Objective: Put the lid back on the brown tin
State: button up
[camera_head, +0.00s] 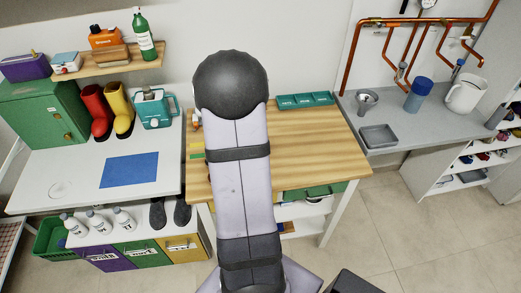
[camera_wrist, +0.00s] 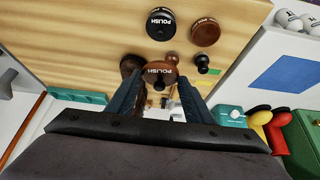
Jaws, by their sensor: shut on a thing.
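In the wrist view my gripper (camera_wrist: 159,78) is shut on a round brown lid (camera_wrist: 159,67) with pale POLISH lettering. The lid is between the fingertips, above the wooden tabletop. An open-looking brown tin (camera_wrist: 205,32) stands on the wood beyond the lid, up and to the right. A black tin (camera_wrist: 160,24) lettered POLISH stands to its left, apart from it. In the head view my arm hides my gripper, the lid and the tins.
A black knobbed object (camera_wrist: 203,64) and a small brown knobbed one (camera_wrist: 171,57) stand near the lid. A dark brown object (camera_wrist: 130,65) is by the left fingertip. The wooden table (camera_head: 320,150) has a teal tray (camera_head: 305,100) at its back. Its right part is clear.

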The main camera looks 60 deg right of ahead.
jog(key=w+a+r+n+t+y, duration=0.1)
jog(key=w+a+r+n, duration=0.15)
jog(key=w+a, duration=0.4)
jog(key=w+a+r+n, duration=0.1)
jog(key=w+a+r, duration=0.2)
jog(key=a, duration=0.7)
jog(key=w+a+r+n+y+b, duration=0.1)
jog(key=a+r+n+y, duration=0.2)
jog(key=a, duration=1.3)
jog(key=s+d+f+n+y, duration=0.1)
jog(key=s+d+f+n, duration=0.1)
jog(key=d, duration=0.7)
jog(key=s+d+f+n+y+b, duration=0.1)
jog(key=d+f+n, duration=0.4)
jog(key=d, duration=0.4)
jog(key=s+d+f+n+y, duration=0.2)
jog(key=d+f+n, duration=0.2)
jog(key=d, duration=0.5)
jog(key=shift+s+f+b, duration=0.35)
jog(key=shift+f+b, duration=0.05)
jog(key=shift+f, duration=0.2)
jog(key=shift+d+f, duration=0.1)
jog(key=shift+f+b, duration=0.55)
jog(key=shift+f, duration=1.45)
notch_tip(320, 180, down, 2)
jog(key=b, duration=0.2)
jog(key=shift+b, duration=0.35)
jog(key=shift+f, duration=0.1)
